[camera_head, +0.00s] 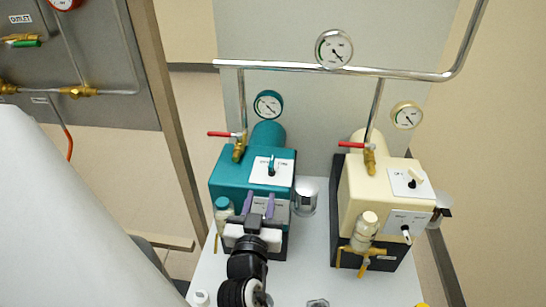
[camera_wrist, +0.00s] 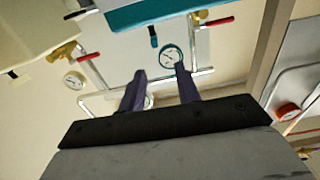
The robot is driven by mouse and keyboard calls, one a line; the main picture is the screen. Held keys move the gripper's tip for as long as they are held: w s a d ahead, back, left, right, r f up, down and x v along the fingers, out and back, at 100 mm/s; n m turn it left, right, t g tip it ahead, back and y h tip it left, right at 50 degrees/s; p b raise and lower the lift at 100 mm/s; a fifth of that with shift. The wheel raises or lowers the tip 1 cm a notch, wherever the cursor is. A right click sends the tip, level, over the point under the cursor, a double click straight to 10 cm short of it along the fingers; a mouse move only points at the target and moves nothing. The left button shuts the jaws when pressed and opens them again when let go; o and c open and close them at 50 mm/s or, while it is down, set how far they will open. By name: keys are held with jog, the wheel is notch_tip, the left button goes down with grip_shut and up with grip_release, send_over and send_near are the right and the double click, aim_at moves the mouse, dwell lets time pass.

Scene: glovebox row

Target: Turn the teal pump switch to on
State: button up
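The teal pump (camera_head: 228,180) stands on the white bench top, left of a cream pump. Its switch (camera_head: 271,166) is a small dark teal lever on a white plate on the upper face. The lever points roughly up in the picture; the plate's labels are too small to read. My gripper (camera_head: 259,204) is open and empty in front of the pump, just below the switch plate, and partly hides a lower grey plate. In the wrist view the teal pump (camera_wrist: 165,12) is at the top edge, with the teal lever (camera_wrist: 153,37) beyond my open fingers (camera_wrist: 160,72), apart from them.
The cream pump (camera_head: 362,195) stands to the right with its own switches. Red-handled valves (camera_head: 226,134) and gauges (camera_head: 268,104) sit on pipes behind the pumps. A teal-capped bottle (camera_head: 223,212) is left of my gripper. A metal cylinder (camera_head: 306,197) stands between the pumps.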

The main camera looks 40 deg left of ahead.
aim_at(270, 171)
jog(key=b+x, duration=0.2)
jog(key=x, duration=0.2)
jog(key=b+x, duration=0.3)
jog(key=x, duration=0.1)
jog(key=f+b+x, duration=0.1)
jog(key=b+x, duration=0.1)
jog(key=x, duration=0.2)
jog(key=shift+w+d+f+b, duration=0.15)
jog(key=shift+w+b, duration=0.2)
jog(key=shift+w, duration=0.2)
jog(key=shift+w+a, duration=0.3)
jog(key=shift+w, duration=0.1)
grip_shut()
